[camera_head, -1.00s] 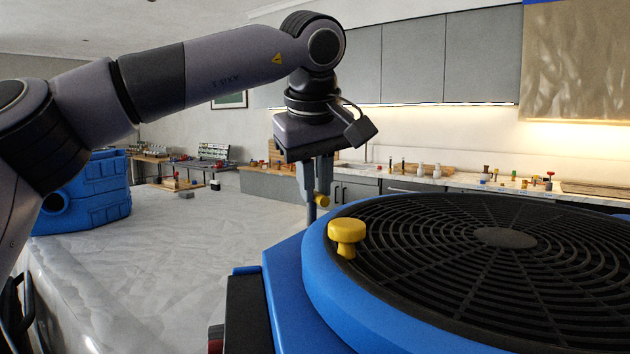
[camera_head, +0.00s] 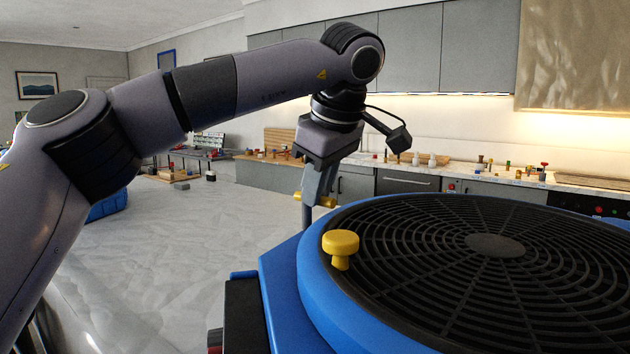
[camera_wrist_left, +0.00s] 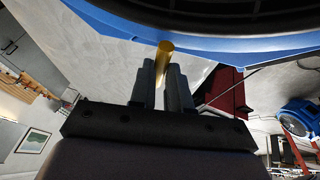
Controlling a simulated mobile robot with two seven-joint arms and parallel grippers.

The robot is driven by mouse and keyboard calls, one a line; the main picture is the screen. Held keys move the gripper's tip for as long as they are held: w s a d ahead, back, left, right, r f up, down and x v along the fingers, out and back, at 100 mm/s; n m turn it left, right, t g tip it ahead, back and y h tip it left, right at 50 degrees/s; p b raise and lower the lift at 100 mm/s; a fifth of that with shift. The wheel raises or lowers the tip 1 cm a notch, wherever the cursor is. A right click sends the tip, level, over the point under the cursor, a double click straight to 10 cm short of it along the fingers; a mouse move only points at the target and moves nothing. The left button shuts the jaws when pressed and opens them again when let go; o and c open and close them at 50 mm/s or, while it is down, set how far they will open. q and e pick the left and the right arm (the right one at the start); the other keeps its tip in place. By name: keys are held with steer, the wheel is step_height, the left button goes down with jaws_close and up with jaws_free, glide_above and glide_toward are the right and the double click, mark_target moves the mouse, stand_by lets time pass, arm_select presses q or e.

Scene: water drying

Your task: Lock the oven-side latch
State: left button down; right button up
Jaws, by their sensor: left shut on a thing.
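My left gripper (camera_head: 313,203) reaches down beside the far-left rim of the blue machine (camera_head: 312,270). It is shut on a yellow latch handle (camera_head: 299,196), which shows on both sides of the fingers. In the left wrist view, the handle (camera_wrist_left: 163,56) stands out between the two grey fingers (camera_wrist_left: 163,85), close to the blue rim. The fingers hide the handle's middle, and I cannot tell whether it is locked. A second yellow knob (camera_head: 340,243) stands on the machine's near-left rim, apart from the gripper. My right gripper is not in view.
A round black grille (camera_head: 440,250) covers the machine's top. A pale wet-looking surface (camera_head: 190,245) lies open to the left. Kitchen counters with small objects run along the back, with an oven front (camera_head: 590,207) at the far right.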

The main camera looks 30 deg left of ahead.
arm_select(q)
steer(key=shift+w+n, duration=0.1)
steer(key=shift+n, duration=0.5)
steer(key=shift+g, duration=0.3)
steer(key=c, duration=1.1)
jaws_free()
steer(key=v, duration=0.7)
steer(key=shift+d, duration=0.25)
